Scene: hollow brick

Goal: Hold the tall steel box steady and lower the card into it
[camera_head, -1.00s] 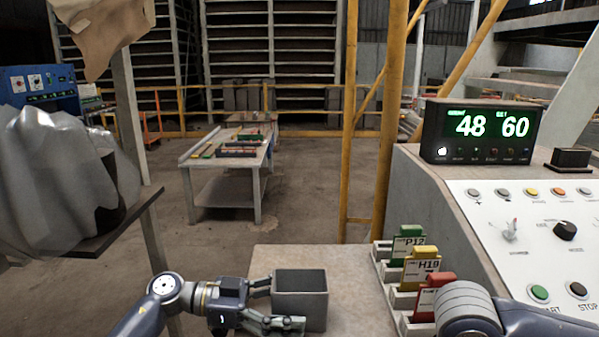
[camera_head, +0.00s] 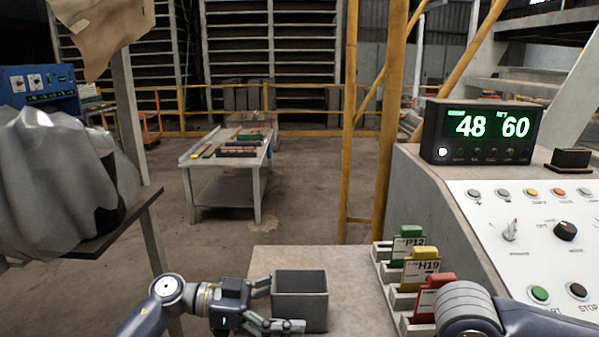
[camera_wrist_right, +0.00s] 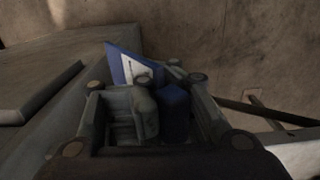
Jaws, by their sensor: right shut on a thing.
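The tall steel box (camera_head: 300,305), grey and open at the top, stands upright near the front of the worktop. My left gripper (camera_head: 277,306) reaches it from the left. Its fingers are spread, one at the box's left rear side and one across its lower front; whether they press on it I cannot tell. A blue card with a white label (camera_wrist_right: 122,64) shows in the right wrist view. My right gripper (camera_wrist_right: 160,100) is shut on it. In the head view only my right arm shows at the lower right; that gripper and the card are out of sight.
A white rack (camera_head: 387,283) holds green, yellow and red cards right of the box. A control panel (camera_head: 540,232) with a display reading 48 and 60 (camera_head: 478,133) stands at the right. The worktop (camera_head: 345,262) between box and rack is clear.

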